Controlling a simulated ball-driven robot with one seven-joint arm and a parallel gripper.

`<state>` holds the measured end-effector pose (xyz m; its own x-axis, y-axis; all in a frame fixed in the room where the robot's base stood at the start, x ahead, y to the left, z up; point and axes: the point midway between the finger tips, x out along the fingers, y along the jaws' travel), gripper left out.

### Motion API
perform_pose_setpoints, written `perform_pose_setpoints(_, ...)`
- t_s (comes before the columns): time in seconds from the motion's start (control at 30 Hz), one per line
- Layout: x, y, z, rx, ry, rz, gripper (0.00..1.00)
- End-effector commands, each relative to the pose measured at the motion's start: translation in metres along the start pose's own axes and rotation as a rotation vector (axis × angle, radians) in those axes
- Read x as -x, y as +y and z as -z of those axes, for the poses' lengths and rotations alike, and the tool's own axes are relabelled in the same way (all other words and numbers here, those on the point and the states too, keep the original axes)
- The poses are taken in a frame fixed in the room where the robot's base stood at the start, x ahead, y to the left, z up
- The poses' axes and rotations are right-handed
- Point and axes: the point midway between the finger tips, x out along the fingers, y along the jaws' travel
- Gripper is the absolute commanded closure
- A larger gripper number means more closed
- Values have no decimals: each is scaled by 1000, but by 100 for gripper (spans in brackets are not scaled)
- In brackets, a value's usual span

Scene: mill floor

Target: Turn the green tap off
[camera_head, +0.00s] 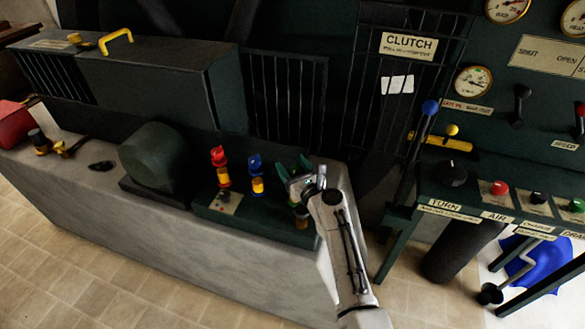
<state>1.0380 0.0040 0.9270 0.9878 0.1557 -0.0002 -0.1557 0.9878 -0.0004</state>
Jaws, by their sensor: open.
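Three taps stand in a row on a dark green box on the grey bench. The red-handled tap (218,160) is on the left and the blue-handled tap (255,172) is in the middle. At the right end, the third tap, taken as the green one, shows a brass-coloured lower body (301,213). My gripper (294,168) is over this third tap and hides most of its top. The gripper's two fingers are apart. I cannot tell whether they touch the handle, or how the handle is turned.
A rounded dark green housing (155,158) stands left of the taps. Behind them is a barred grille (288,95). To the right, a control panel (470,205) has a blue-knobbed lever (429,108) and several buttons. A crank handle (490,293) is low at the right.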

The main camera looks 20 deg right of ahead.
Motion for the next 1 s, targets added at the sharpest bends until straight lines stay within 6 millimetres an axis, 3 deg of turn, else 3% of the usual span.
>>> perform_pose_setpoints(0.27,-1,0,0,0,0,-1,35)
perform_pose_setpoints(0.8,-1,0,0,0,0,-1,86)
perform_pose_setpoints(1.0,-1,1,0,0,0,12,86)
